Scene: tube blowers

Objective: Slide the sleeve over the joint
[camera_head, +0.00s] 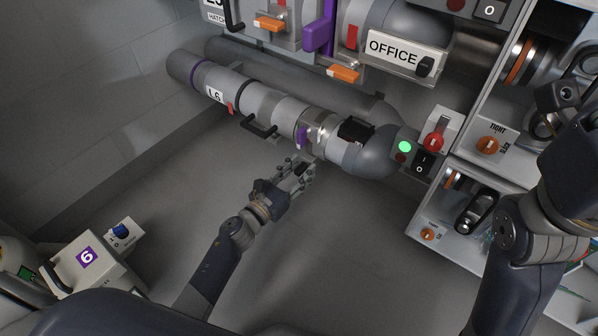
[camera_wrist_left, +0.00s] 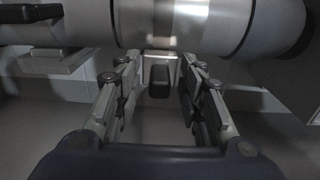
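A grey tube marked L6 (camera_head: 262,100) runs from the upper left to a dark elbow (camera_head: 372,152). A lighter ringed section, apparently the joint (camera_head: 313,132), has a purple tab beside it. A light band of the tube also shows in the left wrist view (camera_wrist_left: 178,22). A black handle (camera_head: 258,127) sticks out from the tube left of it, likely on the sleeve; I cannot tell the sleeve's edges. My left gripper (camera_head: 303,170) is open just below the tube. In the wrist view its fingers (camera_wrist_left: 158,98) are apart, with a dark block (camera_wrist_left: 158,82) seen between them.
My right arm is at the right, its fingers not clear. A switch box with a green light (camera_head: 405,147) and red knob stands by the elbow. Shelf units (camera_head: 470,185) fill the right. The floor below the tube is free.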

